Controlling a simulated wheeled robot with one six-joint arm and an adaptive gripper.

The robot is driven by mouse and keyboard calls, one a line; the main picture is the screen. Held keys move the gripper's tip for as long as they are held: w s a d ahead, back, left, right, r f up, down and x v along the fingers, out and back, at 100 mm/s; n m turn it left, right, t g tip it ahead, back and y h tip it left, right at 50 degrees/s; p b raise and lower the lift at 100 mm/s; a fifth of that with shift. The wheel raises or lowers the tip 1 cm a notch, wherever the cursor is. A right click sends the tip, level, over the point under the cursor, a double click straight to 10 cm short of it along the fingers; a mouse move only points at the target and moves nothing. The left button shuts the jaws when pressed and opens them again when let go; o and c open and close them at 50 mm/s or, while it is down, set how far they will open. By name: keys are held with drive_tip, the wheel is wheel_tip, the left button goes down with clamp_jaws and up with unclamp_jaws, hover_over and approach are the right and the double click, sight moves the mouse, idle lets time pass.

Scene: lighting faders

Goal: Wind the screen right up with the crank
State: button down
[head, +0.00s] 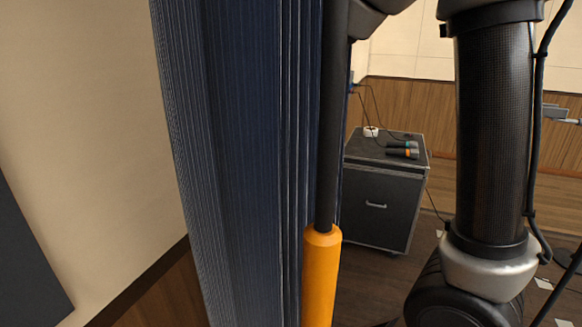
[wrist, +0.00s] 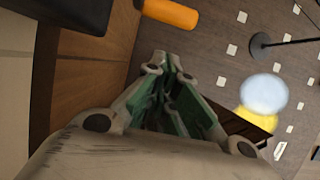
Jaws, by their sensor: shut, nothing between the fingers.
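The crank shows in the head view as a dark upright rod (head: 331,120) with an orange grip (head: 321,275) at its lower end. The bottom of the grip is cut off by the frame edge. In the wrist view the orange grip (wrist: 171,13) lies at the top edge, beyond my fingertips and apart from them. My gripper (wrist: 169,70) is shut and empty, its green-lined fingers together. It is outside the head view, where only my arm shows at right. I cannot make out the screen in either view.
A dark blue curtain (head: 245,160) hangs close behind the crank. A black case (head: 380,205) with microphones (head: 402,151) on top stands behind it. In the wrist view, a round stand base (wrist: 260,46) and a white and yellow round object (wrist: 263,95) show over the floor.

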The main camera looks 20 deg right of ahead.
sight(302, 183)
drive_tip(key=shift+w+d+f, duration=0.65)
drive_tip(key=shift+w+f, duration=0.15)
drive_tip(key=shift+w, duration=0.1)
drive_tip(key=shift+w+d+f, duration=0.6)
drive_tip(key=shift+w+f, duration=0.2)
drive_tip(key=shift+w, duration=0.1)
drive_tip(key=shift+d, duration=0.1)
drive_tip(key=shift+w+d+f, duration=0.45)
drive_tip(key=shift+w, duration=0.15)
drive_tip(key=shift+s+a, duration=0.1)
